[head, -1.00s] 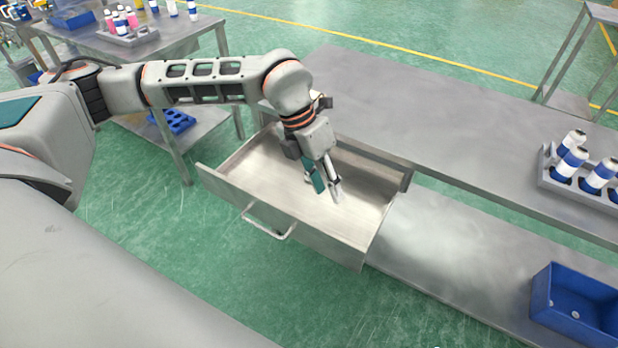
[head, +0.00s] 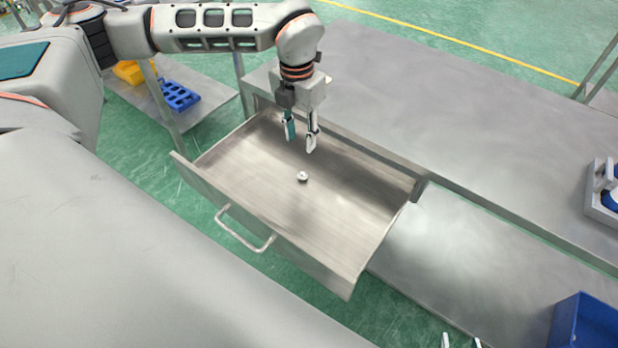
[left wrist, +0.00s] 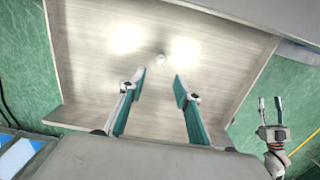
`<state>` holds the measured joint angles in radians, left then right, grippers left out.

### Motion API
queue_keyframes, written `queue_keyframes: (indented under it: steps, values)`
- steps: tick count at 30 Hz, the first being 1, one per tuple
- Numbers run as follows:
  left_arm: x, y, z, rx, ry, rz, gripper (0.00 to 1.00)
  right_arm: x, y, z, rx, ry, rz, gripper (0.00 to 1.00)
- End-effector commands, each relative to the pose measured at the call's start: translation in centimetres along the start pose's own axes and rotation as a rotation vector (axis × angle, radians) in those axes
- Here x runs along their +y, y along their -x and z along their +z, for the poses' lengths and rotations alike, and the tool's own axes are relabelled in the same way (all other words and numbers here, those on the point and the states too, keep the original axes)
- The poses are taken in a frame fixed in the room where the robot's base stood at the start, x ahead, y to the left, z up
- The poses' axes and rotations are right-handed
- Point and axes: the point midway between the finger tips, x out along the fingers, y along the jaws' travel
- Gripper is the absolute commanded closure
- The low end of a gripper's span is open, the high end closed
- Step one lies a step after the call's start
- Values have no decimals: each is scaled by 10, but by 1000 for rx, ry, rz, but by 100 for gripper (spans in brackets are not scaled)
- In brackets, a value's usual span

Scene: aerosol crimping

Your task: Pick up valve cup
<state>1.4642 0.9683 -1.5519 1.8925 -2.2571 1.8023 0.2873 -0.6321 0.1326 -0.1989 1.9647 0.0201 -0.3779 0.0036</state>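The small silvery valve cup (head: 303,176) lies on the floor of the open metal drawer (head: 350,215), near its middle. It also shows in the left wrist view (left wrist: 159,59), beyond and between the fingertips. My left gripper (head: 301,144) is open and empty above the back part of the drawer, fingers pointing down. In the left wrist view its two fingers (left wrist: 158,86) stand wide apart. The fingertips of my right gripper (head: 461,342) show at the bottom edge of the head view, apart. The right gripper also shows in the left wrist view (left wrist: 271,104), open and empty.
The drawer has raised walls and a front handle (head: 243,232). A metal workbench (head: 450,110) extends behind it. A blue bin (head: 587,322) sits on the lower shelf at right, and a grey rack (head: 603,195) stands on the bench. The drawer floor around the cup is clear.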

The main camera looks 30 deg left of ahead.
Motion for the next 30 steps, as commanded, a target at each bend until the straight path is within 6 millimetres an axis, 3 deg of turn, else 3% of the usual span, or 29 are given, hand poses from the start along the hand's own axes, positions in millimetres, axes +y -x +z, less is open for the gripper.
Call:
queue_keyframes:
  steps: [1,6,20,30]
  values:
    - [0,-23,-2,16,0,-1,67,-7,-4,19,-14,-2,-9,60]
    - [-1,-47,-5,34,-1,-3,67,-19,-6,40,-34,-2,-26,60]
    - [-2,-80,-5,34,-1,-4,67,-9,-10,30,-11,7,-12,60]
    - [-3,-124,-4,35,-1,-3,67,-8,-14,37,-18,13,-8,60]
